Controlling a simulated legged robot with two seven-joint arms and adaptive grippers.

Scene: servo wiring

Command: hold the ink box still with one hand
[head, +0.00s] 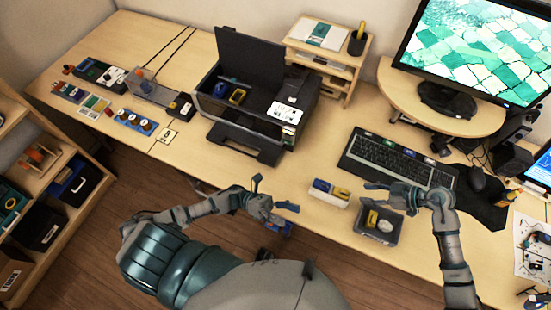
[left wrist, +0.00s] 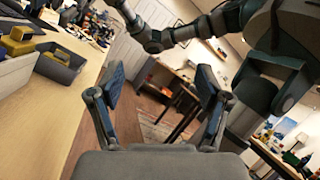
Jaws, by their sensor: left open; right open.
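A small white box with blue and yellow parts (head: 328,193) lies on the desk near its front edge; it looks like the ink box, though I cannot read a label. My left gripper (head: 273,195) is open and empty, left of this box and apart from it, near the desk's front edge. In the left wrist view its two fingers (left wrist: 160,88) are spread, with only floor and room beyond. My right gripper (head: 371,193) is open, right of the box and above the back of a grey bin (head: 366,238). I cannot tell whether it touches anything.
An open black printer (head: 262,133) with blue and yellow parts inside stands behind. A keyboard (head: 395,158) and mouse (head: 478,183) lie to the right. The grey bin holds yellow and white items. A wooden shelf (head: 322,62) stands at the back.

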